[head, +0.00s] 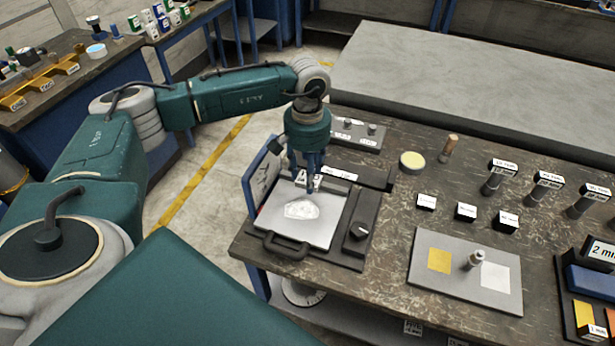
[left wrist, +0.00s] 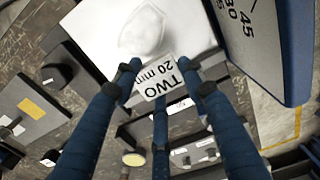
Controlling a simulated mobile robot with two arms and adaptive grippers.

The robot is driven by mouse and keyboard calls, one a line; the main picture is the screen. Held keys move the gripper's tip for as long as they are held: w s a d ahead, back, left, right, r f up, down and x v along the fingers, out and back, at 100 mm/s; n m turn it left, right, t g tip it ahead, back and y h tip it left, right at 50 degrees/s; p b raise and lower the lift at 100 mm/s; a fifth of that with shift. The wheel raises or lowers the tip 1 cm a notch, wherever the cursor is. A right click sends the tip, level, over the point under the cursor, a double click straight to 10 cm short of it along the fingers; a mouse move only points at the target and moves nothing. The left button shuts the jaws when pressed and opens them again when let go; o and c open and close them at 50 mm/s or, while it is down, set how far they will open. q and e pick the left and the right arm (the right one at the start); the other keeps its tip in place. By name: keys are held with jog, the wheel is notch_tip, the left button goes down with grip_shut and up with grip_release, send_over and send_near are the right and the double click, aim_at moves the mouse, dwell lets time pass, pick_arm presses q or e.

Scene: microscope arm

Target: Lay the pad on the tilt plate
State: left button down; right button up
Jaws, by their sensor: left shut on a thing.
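My left gripper (head: 310,188) is over the far part of the tilt plate (head: 275,219), a flat pale plate in a dark frame. Its fingers are closed around a small piece with a white label reading "TWO 20 mm" (left wrist: 157,82), seen between the fingertips in the left wrist view. Most of that piece is hidden. A whitish, glossy irregular patch (head: 301,209) lies on the plate just in front of the fingers; I cannot tell if it is the pad. It also shows in the left wrist view (left wrist: 143,32). My right gripper is not in view.
A blue angle scale (head: 262,180) rises on the plate's left, and a dark knob (head: 359,231) sits on its right. A grey board (head: 465,291) carries a yellow and a white square. A round yellow-topped disc (head: 411,162) and several labelled posts stand farther back.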

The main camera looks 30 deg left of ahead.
pick_arm(q)
notch_tip(320, 180, down, 2)
jog(key=shift+w+f, duration=0.1)
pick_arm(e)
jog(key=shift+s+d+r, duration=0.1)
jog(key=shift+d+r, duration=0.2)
pick_arm(q)
jog(key=shift+f+b, duration=0.6)
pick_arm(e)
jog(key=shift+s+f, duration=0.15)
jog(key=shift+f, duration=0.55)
pick_arm(q)
jog(key=c, duration=1)
grip_release()
jog(key=shift+r, duration=0.15)
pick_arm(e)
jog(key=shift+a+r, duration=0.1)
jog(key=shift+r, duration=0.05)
